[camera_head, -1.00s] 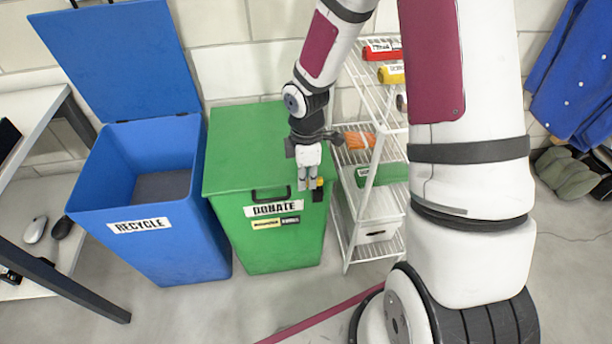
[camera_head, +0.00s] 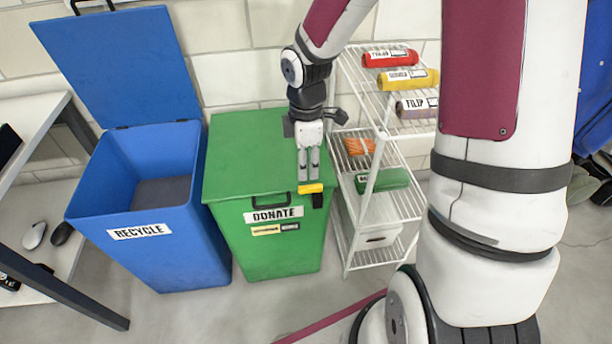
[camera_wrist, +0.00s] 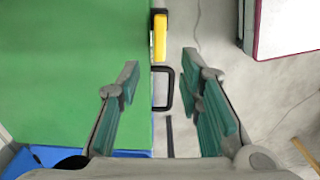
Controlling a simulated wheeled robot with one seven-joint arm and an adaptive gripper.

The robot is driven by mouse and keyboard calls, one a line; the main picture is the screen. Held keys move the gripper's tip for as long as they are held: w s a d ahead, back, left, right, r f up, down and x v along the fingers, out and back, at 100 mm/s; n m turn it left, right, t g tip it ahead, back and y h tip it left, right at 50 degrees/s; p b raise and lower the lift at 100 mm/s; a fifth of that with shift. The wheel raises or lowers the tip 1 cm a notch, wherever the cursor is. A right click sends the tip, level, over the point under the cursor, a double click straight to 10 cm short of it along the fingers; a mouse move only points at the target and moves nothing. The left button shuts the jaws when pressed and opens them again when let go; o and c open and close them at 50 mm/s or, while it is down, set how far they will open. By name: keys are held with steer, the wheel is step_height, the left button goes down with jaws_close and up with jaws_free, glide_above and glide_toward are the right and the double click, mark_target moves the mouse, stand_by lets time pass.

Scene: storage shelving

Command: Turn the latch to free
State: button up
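The yellow latch (camera_head: 311,188) lies level on a black base (camera_head: 318,201) at the front right of the green DONATE bin (camera_head: 288,255), by the lid's front edge. In the wrist view the latch (camera_wrist: 159,38) runs along the lid edge, beyond the fingertips. My gripper (camera_head: 308,178) is above and behind the latch in the head view. The wrist view shows my gripper (camera_wrist: 160,62) open and empty, its fingers well apart on either side of the lid edge line. The black handle (camera_wrist: 162,90) shows between the fingers. The green lid (camera_head: 245,150) is down.
A blue RECYCLE bin (camera_head: 150,255) with its lid up stands at the left. A white wire rack (camera_head: 372,230) with rolled items stands close to the right of the green bin. A desk (camera_head: 30,125) is at the far left. Floor in front is clear.

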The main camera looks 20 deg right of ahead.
steer(key=shift+r, duration=2.2)
steer(key=s+r+m+h, duration=0.2)
steer(key=s+r+m, duration=0.6)
steer(key=s+r, duration=0.55)
steer(key=s+a+r+m+y, duration=0.2)
steer(key=s+m, duration=0.5)
steer(key=s, duration=0.9)
step_height(320, 180, up, 22)
steer(key=t+p, duration=0.4)
steer(key=p, duration=1.6)
steer(key=shift+w, duration=0.15)
steer(key=shift+w+a, duration=0.1)
steer(key=shift+c, duration=0.4)
